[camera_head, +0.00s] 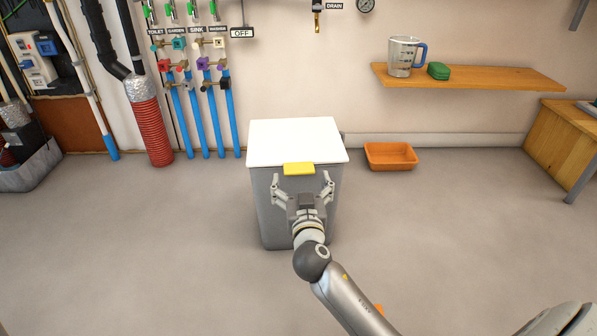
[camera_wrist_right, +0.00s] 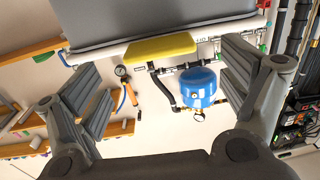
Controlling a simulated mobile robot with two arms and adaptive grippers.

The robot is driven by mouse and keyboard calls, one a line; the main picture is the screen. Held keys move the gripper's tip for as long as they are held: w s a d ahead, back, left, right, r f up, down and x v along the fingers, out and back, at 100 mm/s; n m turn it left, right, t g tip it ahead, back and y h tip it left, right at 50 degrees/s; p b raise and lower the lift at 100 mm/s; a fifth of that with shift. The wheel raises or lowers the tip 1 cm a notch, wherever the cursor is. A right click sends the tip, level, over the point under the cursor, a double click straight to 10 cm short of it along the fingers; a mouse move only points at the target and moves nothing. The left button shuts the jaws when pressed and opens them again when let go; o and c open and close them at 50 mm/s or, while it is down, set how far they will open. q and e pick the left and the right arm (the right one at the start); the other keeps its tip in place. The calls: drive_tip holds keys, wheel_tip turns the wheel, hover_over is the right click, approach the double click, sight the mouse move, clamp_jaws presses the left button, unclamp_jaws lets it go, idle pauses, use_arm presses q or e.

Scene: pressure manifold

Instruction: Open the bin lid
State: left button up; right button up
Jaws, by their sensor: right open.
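The bin (camera_head: 264,215) is a grey box on the floor with a flat white lid (camera_head: 297,138), which is shut. A yellow tab (camera_head: 299,169) sits at the lid's front edge. My right gripper (camera_head: 301,179) is open and empty in front of the bin, with its fingers spread to either side of the tab. In the right wrist view the yellow tab (camera_wrist_right: 160,47) lies between the open fingers (camera_wrist_right: 162,62), and the grey bin front (camera_wrist_right: 150,20) fills the top. I cannot tell whether the fingers touch the bin. My left gripper is out of view.
An orange tub (camera_head: 391,156) lies on the floor right of the bin. A wooden shelf (camera_head: 470,79) holds a clear jug (camera_head: 403,56) and a green object (camera_head: 438,71). Blue pipes (camera_head: 229,115) with valves line the wall at left.

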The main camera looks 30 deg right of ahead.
sight(300, 172)
drive_tip(key=shift+b+x, duration=0.95)
drive_tip(key=shift+x, duration=2.1)
drive_tip(key=c, duration=1.5)
